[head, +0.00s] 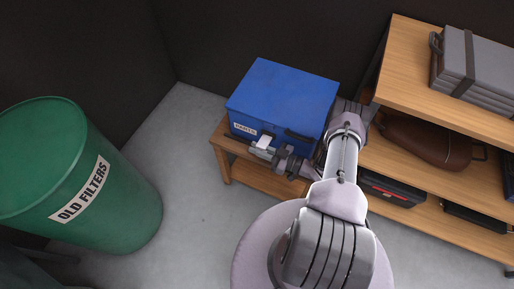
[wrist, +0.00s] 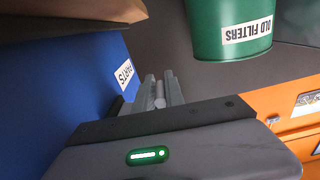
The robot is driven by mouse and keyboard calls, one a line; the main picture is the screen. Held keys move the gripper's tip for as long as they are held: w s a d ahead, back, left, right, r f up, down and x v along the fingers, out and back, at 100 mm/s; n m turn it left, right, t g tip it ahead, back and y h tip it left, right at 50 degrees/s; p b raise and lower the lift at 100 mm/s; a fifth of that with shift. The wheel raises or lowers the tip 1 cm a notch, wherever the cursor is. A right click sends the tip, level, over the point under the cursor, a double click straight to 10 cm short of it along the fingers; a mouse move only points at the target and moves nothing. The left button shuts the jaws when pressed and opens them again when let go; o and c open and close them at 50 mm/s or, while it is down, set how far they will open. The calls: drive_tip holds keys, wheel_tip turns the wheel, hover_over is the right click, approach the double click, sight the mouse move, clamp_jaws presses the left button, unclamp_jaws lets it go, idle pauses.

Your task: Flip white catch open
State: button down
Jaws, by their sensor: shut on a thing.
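A blue box (head: 283,92) with a PARTS label stands on a low wooden stand. The white catch (head: 265,141) is on its front face, just right of the label, and shows as a small pale piece at my fingertips. My gripper (head: 261,150) is at the box front, shut on the catch. In the wrist view my gripper (wrist: 162,90) has its two grey fingers beside the blue box (wrist: 60,90), with a pale rounded piece between them. The fingers hide much of the catch, so its exact angle is unclear.
The wooden stand (head: 228,165) is under the box. A green OLD FILTERS drum (head: 125,200) stands at the left, with free grey floor between. A wooden shelf unit (head: 400,65) with a grey case (head: 475,65) and a brown bag (head: 425,140) is close on the right.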

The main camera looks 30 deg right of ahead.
idle(0.3)
drive_tip(key=c, duration=1.4)
unclamp_jaws()
drive_tip(key=shift+c, duration=0.2)
drive_tip(key=p+v, duration=0.2)
drive_tip(key=v, duration=1.5)
drive_tip(key=shift+s+p, duration=0.2)
drive_tip(key=shift+p, duration=0.1)
drive_tip(key=shift+d+f, duration=0.1)
drive_tip(key=shift+d, duration=0.05)
